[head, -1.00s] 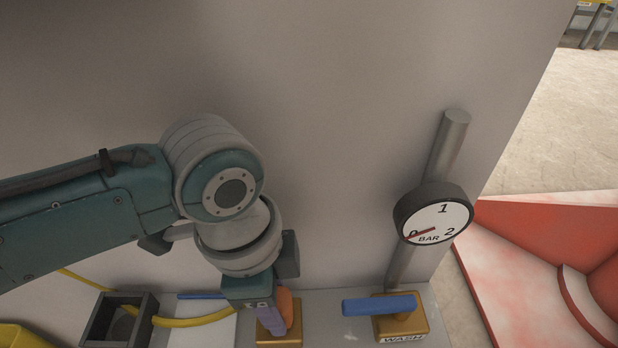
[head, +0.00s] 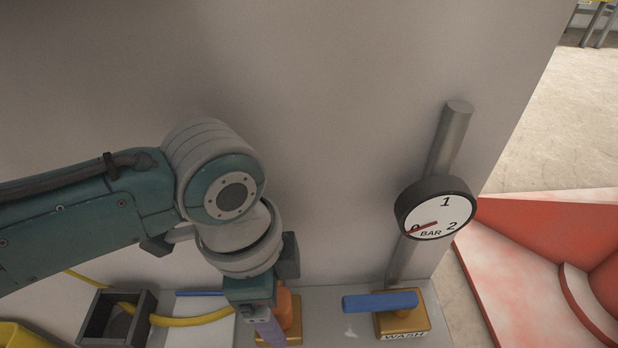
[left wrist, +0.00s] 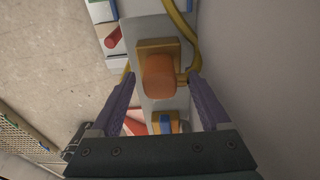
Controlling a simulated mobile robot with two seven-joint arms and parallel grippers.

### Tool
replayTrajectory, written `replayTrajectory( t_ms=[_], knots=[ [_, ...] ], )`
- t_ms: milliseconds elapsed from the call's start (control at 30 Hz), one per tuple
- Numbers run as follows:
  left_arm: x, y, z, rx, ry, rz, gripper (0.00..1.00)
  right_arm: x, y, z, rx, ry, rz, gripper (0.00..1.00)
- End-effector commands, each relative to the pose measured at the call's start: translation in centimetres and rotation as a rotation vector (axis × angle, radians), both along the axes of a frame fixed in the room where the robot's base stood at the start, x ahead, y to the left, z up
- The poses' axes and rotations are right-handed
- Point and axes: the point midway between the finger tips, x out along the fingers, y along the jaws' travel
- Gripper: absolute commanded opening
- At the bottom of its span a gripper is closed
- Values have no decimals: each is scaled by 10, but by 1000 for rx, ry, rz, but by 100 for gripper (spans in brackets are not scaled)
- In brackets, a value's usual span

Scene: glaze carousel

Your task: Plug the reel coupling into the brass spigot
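An orange cylindrical piece, apparently the reel coupling (head: 284,303), stands on a brass block (head: 293,334) on the grey ledge. In the left wrist view the coupling (left wrist: 158,76) is seen end-on over the brass block (left wrist: 146,46), and a small brass stub shows at its right. The brass spigot itself is hidden, so I cannot tell how far the coupling is seated. My left gripper (head: 268,332) is beside the coupling; its purple fingers (left wrist: 162,95) are open, either side of it with gaps, and hold nothing. My right gripper is not in view.
A yellow hose (head: 190,321) runs along the ledge, past a dark open box (head: 92,320). A blue lever (head: 380,302) on a brass base labelled WASH stands at right. A pressure gauge (head: 437,212) sits on a grey pipe, its needle near 0. A wall stands behind.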

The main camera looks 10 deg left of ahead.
Motion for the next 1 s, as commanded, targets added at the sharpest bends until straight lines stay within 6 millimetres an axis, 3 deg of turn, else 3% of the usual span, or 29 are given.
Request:
replayTrajectory(
  t_ms=[267,700,1000],
  knots=[
    [0,1,3,0,0,0,81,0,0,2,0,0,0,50],
    [-2,8,68,0,0,0,81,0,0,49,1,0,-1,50],
    [-3,9,75,0,0,1,81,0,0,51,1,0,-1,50]
  ],
)
